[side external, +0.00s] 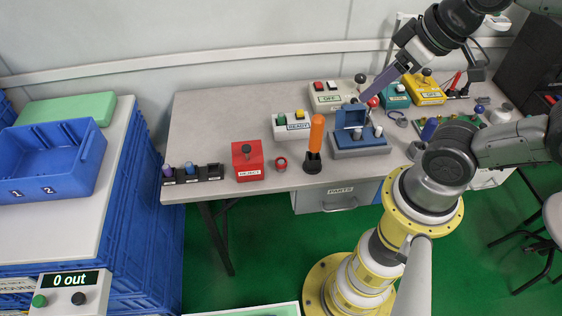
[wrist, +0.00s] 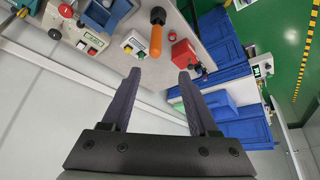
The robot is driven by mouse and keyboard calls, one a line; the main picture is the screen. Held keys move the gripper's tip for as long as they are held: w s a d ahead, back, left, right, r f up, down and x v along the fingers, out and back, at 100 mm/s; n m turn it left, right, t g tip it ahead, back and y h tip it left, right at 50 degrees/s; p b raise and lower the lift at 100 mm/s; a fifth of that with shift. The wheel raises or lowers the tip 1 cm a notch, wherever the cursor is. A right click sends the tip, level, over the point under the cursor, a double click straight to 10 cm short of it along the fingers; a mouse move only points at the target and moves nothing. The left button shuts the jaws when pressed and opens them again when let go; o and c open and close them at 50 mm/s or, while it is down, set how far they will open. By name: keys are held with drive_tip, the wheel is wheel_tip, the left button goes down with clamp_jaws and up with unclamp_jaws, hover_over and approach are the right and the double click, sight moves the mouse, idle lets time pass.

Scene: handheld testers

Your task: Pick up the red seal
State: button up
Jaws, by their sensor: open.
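A small round red piece with a dark centre (side external: 281,163), which looks like the red seal, lies on the grey table between a red box and an orange-handled tool. A small red spot beside the red box in the wrist view (wrist: 172,36) appears to be the same piece. My gripper (side external: 364,100) is open, its fingers slanting down to the left above the back of the table, right of the red piece. In the wrist view, my gripper (wrist: 159,72) has its two dark fingers apart with nothing between them.
The red labelled box (side external: 248,161), upright orange handle (side external: 317,134), READY box (side external: 292,126) and blue open-lidded tester (side external: 360,143) stand around the red piece. Several more testers crowd the table's right. Blue bins (side external: 56,160) stand at left. The table's back left is clear.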

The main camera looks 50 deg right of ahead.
drive_tip(key=shift+o, duration=0.3)
drive_tip(key=shift+o, duration=0.7)
